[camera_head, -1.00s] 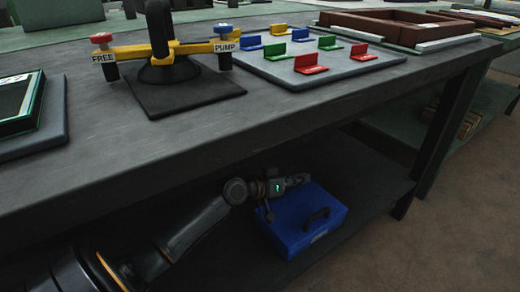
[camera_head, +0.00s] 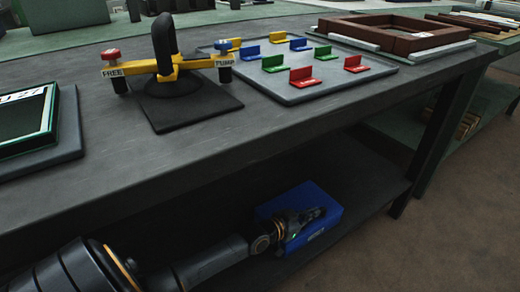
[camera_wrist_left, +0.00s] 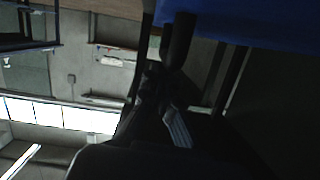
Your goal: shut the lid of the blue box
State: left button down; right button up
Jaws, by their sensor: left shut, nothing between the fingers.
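The blue box (camera_head: 330,210) stands on the lower shelf under the workbench. Its lid looks down over the box, but I cannot tell whether it is fully flush. My left gripper (camera_head: 316,213) is shut and empty, over the top of the box, and my left arm covers part of its left and front. The lid's dark handle is hidden behind the gripper. In the left wrist view a blue surface of the box (camera_wrist_left: 245,22) fills the upper right, close to the dark fingers (camera_wrist_left: 177,42). Whether they touch it is unclear. My right gripper is out of view.
The workbench top (camera_head: 215,150) overhangs the lower shelf (camera_head: 375,190). A yellow and black suction lifter (camera_head: 172,75), a grey board with coloured brackets (camera_head: 290,70) and a brown frame (camera_head: 400,35) lie on top. The shelf is clear right of the box.

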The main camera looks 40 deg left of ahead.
pick_arm(q)
jog(key=shift+f, duration=0.1)
dwell(0.4)
jog(key=shift+s, duration=0.15)
jog(key=shift+s, duration=0.3)
jog(key=v, duration=1.1)
